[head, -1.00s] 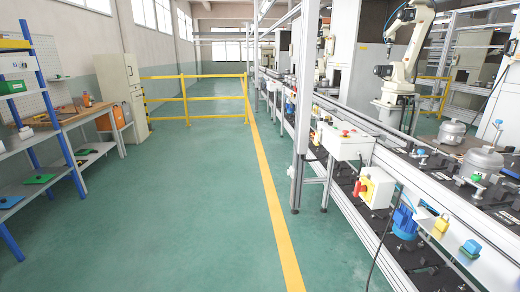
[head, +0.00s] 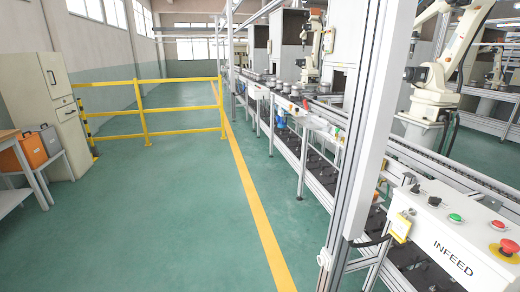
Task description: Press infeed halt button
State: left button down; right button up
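A white control box (head: 446,236) marked INFEED is at the lower right of the head view, mounted beside the conveyor line. Its sloped top carries two dark knobs (head: 434,201), a green button (head: 455,218), a small red button (head: 498,224) and a large red mushroom button (head: 508,249) on a yellow base. A yellow tag or padlock (head: 401,228) hangs at the box's left end. The right end of the box runs to the picture's edge. Neither of my grippers is in view.
A metal upright post (head: 357,140) stands just left of the box. The conveyor line (head: 330,112) runs back along the right, with a white robot arm (head: 440,85) behind. A yellow railing (head: 150,108) crosses the back left. The green floor (head: 170,220) left of the yellow line is clear.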

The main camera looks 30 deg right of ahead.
aim_at(499, 225)
jog(key=i, duration=0.55)
jog(key=z, duration=3.25)
